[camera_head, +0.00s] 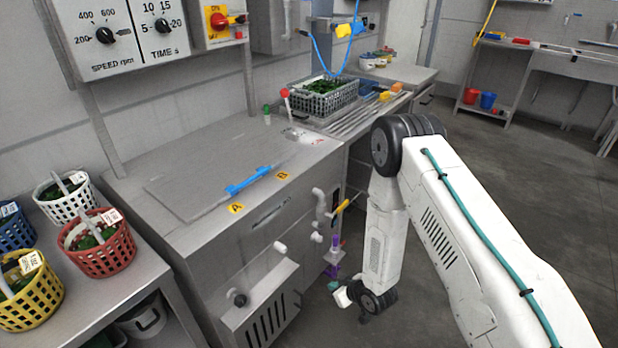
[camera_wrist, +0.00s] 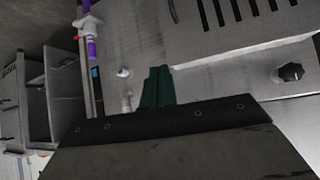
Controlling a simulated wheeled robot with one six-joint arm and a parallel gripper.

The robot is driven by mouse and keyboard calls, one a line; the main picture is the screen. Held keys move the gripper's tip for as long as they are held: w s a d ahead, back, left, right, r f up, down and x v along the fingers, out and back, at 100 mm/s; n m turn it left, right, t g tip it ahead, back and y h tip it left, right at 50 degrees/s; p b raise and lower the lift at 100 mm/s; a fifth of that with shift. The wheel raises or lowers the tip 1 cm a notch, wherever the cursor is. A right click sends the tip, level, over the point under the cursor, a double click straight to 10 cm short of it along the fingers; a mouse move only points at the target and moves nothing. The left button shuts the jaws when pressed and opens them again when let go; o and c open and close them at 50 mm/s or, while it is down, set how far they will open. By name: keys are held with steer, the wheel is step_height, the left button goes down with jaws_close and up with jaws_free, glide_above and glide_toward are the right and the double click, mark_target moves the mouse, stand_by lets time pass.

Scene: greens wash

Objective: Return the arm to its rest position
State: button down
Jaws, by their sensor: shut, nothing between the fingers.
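My arm reaches from the lower right of the head view up to a dark elbow joint and then down beside the steel wash unit (camera_head: 205,185). My gripper (camera_head: 338,292) hangs low at the end of it, near the floor, in front of the unit. In the wrist view its dark green fingers (camera_wrist: 157,88) are together with nothing between them. They point towards the unit's lower front panel, apart from it as far as I can tell.
Baskets of greens, including a red one (camera_head: 102,250), stand on a bench at left. A grey crate (camera_head: 325,104) of greens sits behind the unit. A vented box (camera_head: 262,305), black knob (camera_wrist: 290,72) and purple-marked pipe (camera_wrist: 91,48) are near my gripper. Open floor lies right.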

steer(key=s+d+f+g+h, duration=0.2)
steer(key=s+d+f+g, duration=0.1)
steer(key=s+f, duration=0.15)
steer(key=s+d+r+m+g+h, duration=0.1)
steer(key=s+d+r+g+h, duration=0.25)
steer(key=r, duration=0.25)
steer(key=s+d+r+m+g+h, duration=0.1)
steer(key=s+d+r, duration=0.1)
steer(key=r, duration=0.7)
steer(key=s+d+r+m+g, duration=0.1)
steer(key=s+d+r, duration=0.1)
steer(key=r, duration=0.6)
steer(key=s+d+r+m+g+h, duration=0.1)
steer(key=s+d+r+m, duration=0.15)
steer(key=r, duration=0.65)
steer(key=s+d+r+m+t+y, duration=0.1)
steer(key=s+r, duration=0.7)
steer(key=r, duration=0.5)
steer(key=s+d+r+m+t, duration=0.1)
steer(key=s+r+t, duration=0.1)
steer(key=s+r, duration=0.7)
steer(key=shift+r+y, duration=0.35)
steer(key=shift+r, duration=2.35)
